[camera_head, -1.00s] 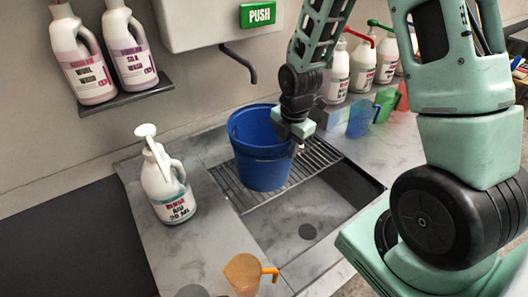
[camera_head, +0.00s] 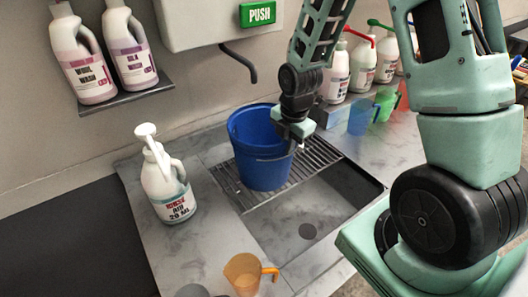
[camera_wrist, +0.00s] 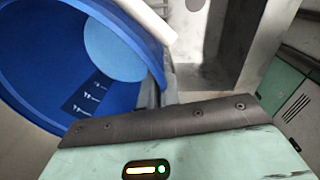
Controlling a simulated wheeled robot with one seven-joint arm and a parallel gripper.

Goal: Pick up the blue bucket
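The blue bucket (camera_head: 257,150) stands upright on the metal grate over the sink in the head view. My gripper (camera_head: 299,143) is at the bucket's right rim, pointing down, with its fingertips small and partly hidden in the head view. A pale bar, probably a finger, crosses the top by the rim in that view. Whether the fingers are closed on the rim cannot be seen.
The grate (camera_head: 318,158) spans the back of the sink (camera_head: 308,212). A white rinse bottle (camera_head: 166,180) stands left of it. An orange jug (camera_head: 246,273) is in front. Blue (camera_head: 361,118) and green (camera_head: 386,104) jugs stand right. A tap (camera_head: 243,62) hangs above the bucket.

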